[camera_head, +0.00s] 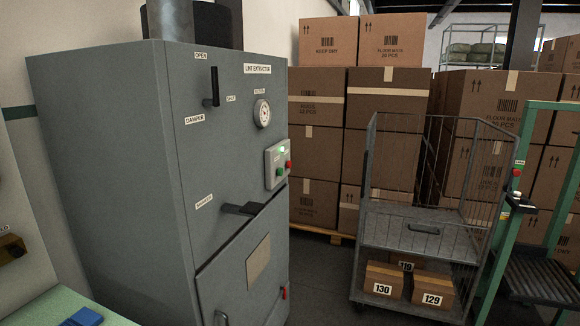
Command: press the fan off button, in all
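The grey lint extractor cabinet (110,130) stands at the left centre. A small light control box (271,160) is mounted near the right edge of its front. The box carries a red button (289,164) at its right and a green button (280,172) to the left of it. A small green lamp (282,149) above them looks lit. The lettering on the box is too small to read. My gripper is not in view.
The cabinet front also has a damper lever (212,88), a round gauge (262,113), a shaker handle (238,209) and a lower door (240,262). A wire cage trolley (420,235) with numbered boxes stands right, before stacked cartons (325,100). A green-topped surface (45,307) fills the lower left.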

